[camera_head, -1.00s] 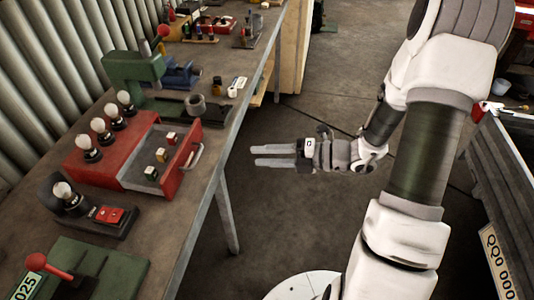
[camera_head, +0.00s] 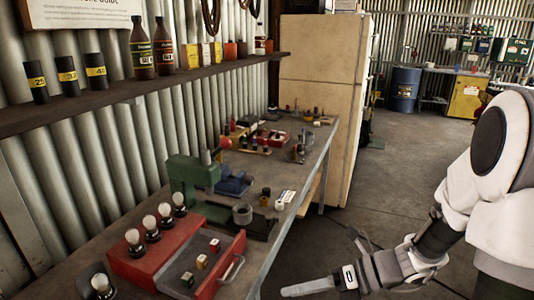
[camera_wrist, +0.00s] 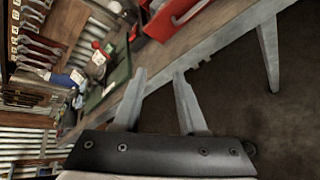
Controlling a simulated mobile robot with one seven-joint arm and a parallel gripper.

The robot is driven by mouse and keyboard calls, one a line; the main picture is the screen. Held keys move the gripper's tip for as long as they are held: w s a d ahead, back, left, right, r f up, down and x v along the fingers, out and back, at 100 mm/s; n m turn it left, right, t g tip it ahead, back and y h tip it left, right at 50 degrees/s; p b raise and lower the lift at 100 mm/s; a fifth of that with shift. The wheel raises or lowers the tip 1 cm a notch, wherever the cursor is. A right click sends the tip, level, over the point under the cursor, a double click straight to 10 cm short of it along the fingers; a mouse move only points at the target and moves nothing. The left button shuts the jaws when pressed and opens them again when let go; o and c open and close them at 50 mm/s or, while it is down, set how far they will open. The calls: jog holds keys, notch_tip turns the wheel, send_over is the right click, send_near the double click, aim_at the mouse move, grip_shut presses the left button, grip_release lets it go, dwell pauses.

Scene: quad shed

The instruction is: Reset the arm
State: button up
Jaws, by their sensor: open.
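My gripper (camera_head: 308,287) is low in the head view, over the floor to the right of the workbench (camera_head: 276,250). It points left toward the bench edge and touches nothing that I can see. In the wrist view my gripper (camera_wrist: 160,82) shows two fingers apart with nothing between them. The bench edge runs diagonally beyond the fingertips there.
On the bench are a red box with an open drawer (camera_head: 233,268), several bulbs (camera_head: 152,228) and a green press (camera_head: 190,176). A shelf (camera_head: 110,98) with bottles hangs above. A tall cabinet (camera_head: 318,100) stands behind. Floor (camera_head: 400,170) right of the bench is open.

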jog(key=s+d+r+n+t+h, duration=0.2)
jog(key=s+r+n+h, duration=0.3)
jog(key=n, duration=1)
jog(key=s+d+r+n+t+h, duration=0.2)
jog(key=s+d+r+n+h, duration=0.3)
jog(key=r+n, duration=0.4)
jog(key=s+n+h, duration=0.1)
jog(key=n+h, duration=0.1)
jog(key=n, duration=0.4)
jog(key=shift+n+h+p, duration=0.3)
jog(key=shift+h+p, duration=0.1)
